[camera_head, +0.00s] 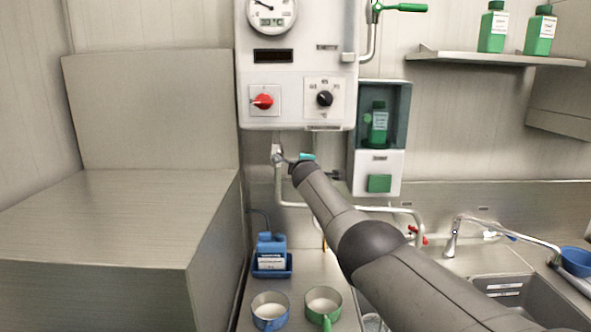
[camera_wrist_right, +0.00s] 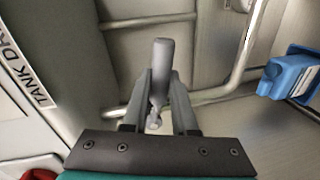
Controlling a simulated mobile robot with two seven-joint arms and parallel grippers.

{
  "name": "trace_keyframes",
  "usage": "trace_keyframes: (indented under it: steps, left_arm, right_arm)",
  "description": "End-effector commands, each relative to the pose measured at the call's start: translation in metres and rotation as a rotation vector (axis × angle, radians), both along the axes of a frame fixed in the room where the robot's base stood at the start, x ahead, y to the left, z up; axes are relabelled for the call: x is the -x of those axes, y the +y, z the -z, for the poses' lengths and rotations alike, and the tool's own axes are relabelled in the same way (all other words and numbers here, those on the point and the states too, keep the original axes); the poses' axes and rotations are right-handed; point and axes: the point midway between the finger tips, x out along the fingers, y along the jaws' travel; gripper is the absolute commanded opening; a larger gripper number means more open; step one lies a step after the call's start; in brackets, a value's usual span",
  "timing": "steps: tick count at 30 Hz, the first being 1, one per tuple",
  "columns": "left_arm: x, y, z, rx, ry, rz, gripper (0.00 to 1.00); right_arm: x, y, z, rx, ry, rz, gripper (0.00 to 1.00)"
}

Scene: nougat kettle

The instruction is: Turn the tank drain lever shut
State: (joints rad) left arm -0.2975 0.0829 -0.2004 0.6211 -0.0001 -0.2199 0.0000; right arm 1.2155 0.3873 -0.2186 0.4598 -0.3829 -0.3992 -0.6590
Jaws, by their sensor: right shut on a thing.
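In the right wrist view a grey lever handle (camera_wrist_right: 162,58) stands between the fingers of my right gripper (camera_wrist_right: 161,82), which is shut on it. A rounded metal end (camera_wrist_right: 154,122) shows lower down between the fingers. A label reading "TANK DR", cut off, is on a pale panel (camera_wrist_right: 28,78) at the left. In the head view my right arm reaches to just below the white control box (camera_head: 293,65). The teal part of my right gripper (camera_head: 306,157) shows there, beside a metal pipe fitting (camera_head: 277,154). My wrist hides the lever there. My left gripper is out of view.
Bent pipes (camera_head: 279,190) run below the box, close to my wrist. A blue bottle (camera_head: 271,245), a blue mug (camera_head: 270,311) and a green mug (camera_head: 323,307) stand below. A large metal block (camera_head: 110,230) fills the left.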

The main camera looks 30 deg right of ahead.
Motion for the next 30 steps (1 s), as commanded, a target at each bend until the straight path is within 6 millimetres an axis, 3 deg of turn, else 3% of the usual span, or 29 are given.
trace_keyframes:
  steps: [12, 27, 28, 30]
  left_arm:
    - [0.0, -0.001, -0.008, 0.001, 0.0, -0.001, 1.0]
    - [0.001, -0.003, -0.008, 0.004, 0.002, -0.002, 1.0]
    - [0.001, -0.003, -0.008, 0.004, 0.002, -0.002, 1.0]
    - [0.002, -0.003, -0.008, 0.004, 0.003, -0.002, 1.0]
  right_arm:
    - [-0.001, -0.001, -0.014, 0.147, 0.088, -0.002, 0.0]
    - [-0.002, 0.0, -0.016, 0.167, 0.098, -0.003, 0.0]
    - [-0.002, 0.0, -0.016, 0.167, 0.098, -0.003, 0.27]
    - [-0.002, 0.0, -0.016, 0.167, 0.097, -0.003, 0.35]
